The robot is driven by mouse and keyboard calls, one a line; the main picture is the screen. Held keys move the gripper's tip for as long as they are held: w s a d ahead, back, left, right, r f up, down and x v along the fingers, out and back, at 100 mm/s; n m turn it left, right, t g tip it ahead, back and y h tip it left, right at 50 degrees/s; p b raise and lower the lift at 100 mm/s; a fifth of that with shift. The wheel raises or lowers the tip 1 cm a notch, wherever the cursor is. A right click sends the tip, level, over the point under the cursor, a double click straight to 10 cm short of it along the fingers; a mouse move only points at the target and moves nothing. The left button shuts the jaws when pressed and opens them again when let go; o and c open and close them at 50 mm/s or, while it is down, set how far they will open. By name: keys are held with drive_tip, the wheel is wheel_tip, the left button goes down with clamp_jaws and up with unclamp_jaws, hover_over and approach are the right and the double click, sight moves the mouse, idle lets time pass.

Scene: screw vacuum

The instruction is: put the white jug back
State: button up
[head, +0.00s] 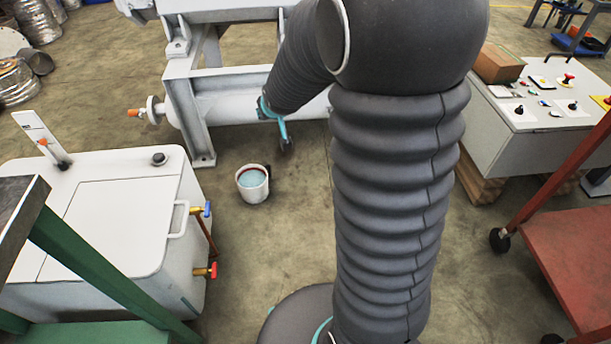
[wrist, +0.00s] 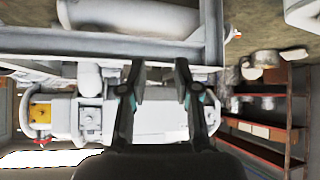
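The white jug (head: 253,185) stands upright on the floor, right of the white tank. It has a dark red rim line, a dark handle on its right side and a bluish surface inside. My gripper (head: 284,138) is beyond and to the right of the jug in the head view, largely hidden behind my arm. In the wrist view my gripper (wrist: 160,75) has its two fingers apart, with nothing between them. The jug does not show in the wrist view.
A white tank (head: 110,220) with blue and red valves stands left of the jug. A grey machine frame (head: 190,110) stands behind it. A control console (head: 540,120) and a red cart (head: 570,240) are at the right. A green-framed bench (head: 95,270) is at the near left.

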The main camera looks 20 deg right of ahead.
drive_tip(key=s+a+r+g, duration=0.1)
drive_tip(key=s+r, duration=0.2)
drive_tip(key=s, duration=0.7)
drive_tip(key=s+a+r+g, duration=0.1)
drive_tip(key=s+r, duration=0.3)
drive_tip(key=s, duration=0.7)
drive_tip(key=s+a+r+g, duration=0.1)
drive_tip(key=s+a+r, duration=0.1)
drive_tip(key=s, duration=0.9)
drive_tip(key=shift+s+r+g+y, duration=0.2)
drive_tip(key=shift+r+g+y, duration=0.1)
drive_tip(key=shift+r, duration=0.4)
drive_tip(key=shift+a, duration=0.1)
drive_tip(key=shift+r+p, duration=0.45)
